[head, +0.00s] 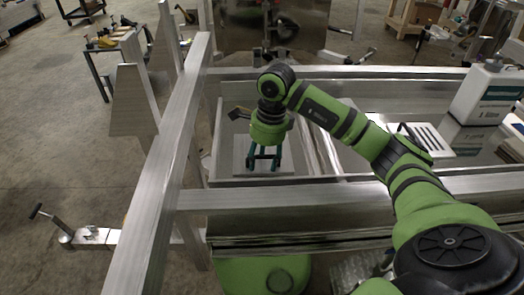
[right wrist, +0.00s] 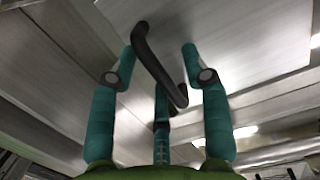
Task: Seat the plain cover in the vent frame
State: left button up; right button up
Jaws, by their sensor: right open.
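The plain cover, a flat pale plate (head: 241,163), lies in the trailer below my right gripper (head: 264,168). In the right wrist view the plate (right wrist: 235,45) is smooth, with a bent black handle (right wrist: 147,55) rising from it. My right gripper (right wrist: 160,75) is open, and its teal fingers stand around the handle. I see no clear grip on it. The hand hides part of the plate in the head view. I cannot make out the vent frame for certain. My left gripper is not in view.
Aluminium rails (head: 300,197) border the work area in front, and a long rail (head: 160,170) runs along the left. A tool table (head: 108,42) stands behind left.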

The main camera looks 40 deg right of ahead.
grip_shut()
jog(key=shift+r, duration=0.1)
